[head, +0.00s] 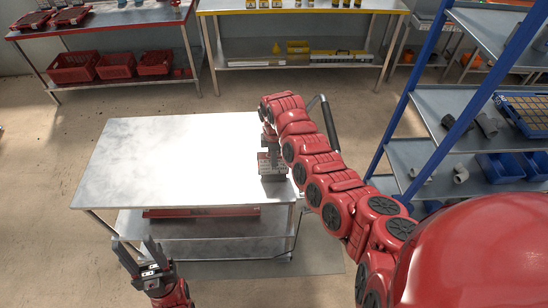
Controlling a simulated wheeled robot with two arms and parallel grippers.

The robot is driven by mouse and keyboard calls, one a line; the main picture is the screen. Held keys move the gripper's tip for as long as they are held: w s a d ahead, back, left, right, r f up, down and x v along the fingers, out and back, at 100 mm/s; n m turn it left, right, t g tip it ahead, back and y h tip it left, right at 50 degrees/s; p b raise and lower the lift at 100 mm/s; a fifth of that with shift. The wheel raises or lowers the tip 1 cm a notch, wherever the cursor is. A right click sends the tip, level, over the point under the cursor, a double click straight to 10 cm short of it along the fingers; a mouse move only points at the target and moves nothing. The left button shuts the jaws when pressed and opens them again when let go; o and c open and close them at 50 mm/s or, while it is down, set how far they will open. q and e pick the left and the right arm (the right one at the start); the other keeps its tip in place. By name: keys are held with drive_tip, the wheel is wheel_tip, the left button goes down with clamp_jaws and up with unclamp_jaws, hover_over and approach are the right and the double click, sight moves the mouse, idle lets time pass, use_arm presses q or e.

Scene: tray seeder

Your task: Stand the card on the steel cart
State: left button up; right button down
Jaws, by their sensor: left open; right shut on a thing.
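The steel cart (165,160) stands in front of me with a bare, shiny top. My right gripper (271,172) points down at the right end of the cart top. It is shut on the card (263,162), a small pale and red piece partly hidden by the fingers. The card is at or just above the cart top; I cannot tell whether it touches. My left gripper (139,254) is open and empty, low in front of the cart's near left side.
The cart has a dark push handle (325,120) at its right end and a red item (205,212) on its lower shelf. A blue-framed shelf rack (405,95) stands at the right. Benches line the back. Floor at the left is clear.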

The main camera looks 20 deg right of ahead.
drive_tip(key=shift+f, duration=0.15)
drive_tip(key=c, duration=1)
unclamp_jaws()
